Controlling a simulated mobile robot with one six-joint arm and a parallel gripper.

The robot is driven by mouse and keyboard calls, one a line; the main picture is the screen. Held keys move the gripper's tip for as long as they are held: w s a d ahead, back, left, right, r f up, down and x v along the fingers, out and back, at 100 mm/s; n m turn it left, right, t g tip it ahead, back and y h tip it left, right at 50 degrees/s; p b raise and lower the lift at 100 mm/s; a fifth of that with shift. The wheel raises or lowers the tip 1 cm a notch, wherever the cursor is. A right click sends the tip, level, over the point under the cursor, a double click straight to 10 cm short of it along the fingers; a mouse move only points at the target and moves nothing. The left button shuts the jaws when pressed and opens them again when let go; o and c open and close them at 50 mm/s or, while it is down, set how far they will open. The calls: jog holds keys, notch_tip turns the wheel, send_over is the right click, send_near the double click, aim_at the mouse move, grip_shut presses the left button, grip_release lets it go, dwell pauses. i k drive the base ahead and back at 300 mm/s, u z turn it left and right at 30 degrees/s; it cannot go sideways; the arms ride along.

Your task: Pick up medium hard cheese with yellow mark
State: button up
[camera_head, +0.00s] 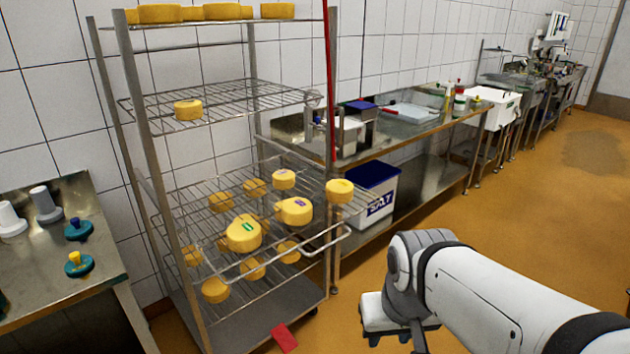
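Several round yellow cheeses sit on a metal wire rack. On its middle shelf, a cheese with a green mark (244,235) and a cheese with a purple mark (295,212) stand near the front. A smaller cheese (283,180) behind them has a pale purplish mark. Another cheese (339,191) at the shelf's right end has a small mark that looks yellow-green; its colour is hard to tell. My arm reaches in from the lower right, in front of and right of the rack, apart from the cheeses.
The rack (190,215) has more cheeses on its upper and lower shelves. A steel table (110,275) with moulds stands at left. A long steel bench (430,130) runs along the wall, with a salt bin (375,195) beneath. The orange floor (530,220) at right is clear.

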aim_at(337, 192)
jog(key=z, duration=0.05)
jog(key=i, duration=1)
jog(key=u, duration=0.05)
